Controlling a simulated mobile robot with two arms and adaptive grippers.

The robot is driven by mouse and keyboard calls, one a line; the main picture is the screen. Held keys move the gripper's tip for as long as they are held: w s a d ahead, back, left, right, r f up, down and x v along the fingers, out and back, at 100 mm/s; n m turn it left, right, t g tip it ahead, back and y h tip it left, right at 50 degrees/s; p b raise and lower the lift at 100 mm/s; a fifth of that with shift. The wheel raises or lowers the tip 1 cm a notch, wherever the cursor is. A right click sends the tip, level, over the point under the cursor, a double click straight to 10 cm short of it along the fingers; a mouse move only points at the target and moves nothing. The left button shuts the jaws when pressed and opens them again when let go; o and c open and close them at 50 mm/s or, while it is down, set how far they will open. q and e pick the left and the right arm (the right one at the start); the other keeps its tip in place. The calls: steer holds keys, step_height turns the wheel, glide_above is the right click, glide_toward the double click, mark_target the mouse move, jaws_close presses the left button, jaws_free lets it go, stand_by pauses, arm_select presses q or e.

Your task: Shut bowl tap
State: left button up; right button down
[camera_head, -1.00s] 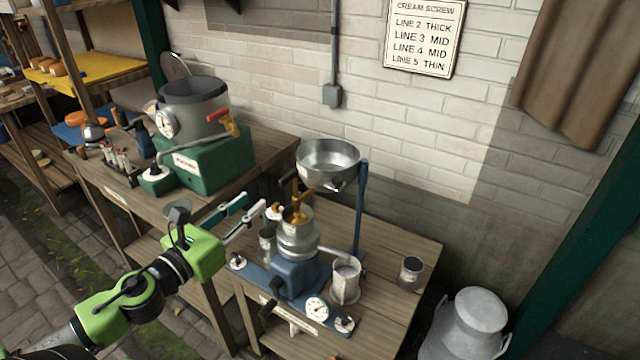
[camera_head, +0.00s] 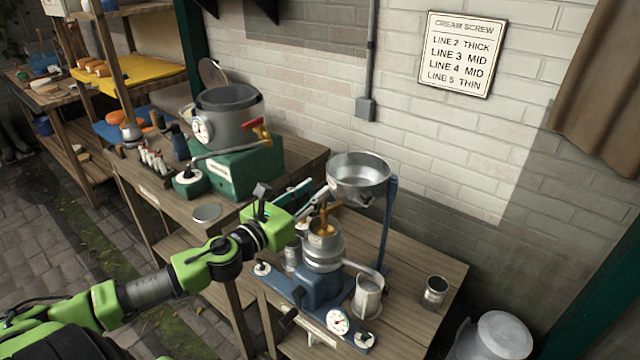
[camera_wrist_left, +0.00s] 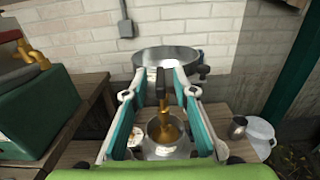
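The silver bowl (camera_head: 358,178) stands on a blue post above the separator (camera_head: 322,262). A brass tap (camera_head: 325,219) sits under the bowl, over the separator's top cup. In the left wrist view the tap (camera_wrist_left: 165,118) shows below the bowl (camera_wrist_left: 165,56), with a dark upright handle (camera_wrist_left: 160,84). My left gripper (camera_head: 314,190) is beside the tap. In the left wrist view its two fingers (camera_wrist_left: 161,92) are apart, one on each side of the handle, with gaps visible. Whether a finger touches it cannot be told. My right gripper is out of view.
A green machine (camera_head: 236,165) with a grey vat and a red-handled brass tap (camera_head: 258,130) stands on the left bench. A metal cup (camera_head: 369,296), a dark jar (camera_head: 435,292) and a dial (camera_head: 338,321) are around the separator. A milk can (camera_head: 490,338) stands at lower right.

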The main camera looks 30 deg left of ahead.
mark_target(320, 186)
arm_select(q)
steer(key=shift+w+d+p, duration=0.1)
steer(key=shift+w+p, duration=0.2)
steer(key=shift+w, duration=1.3)
jaws_close()
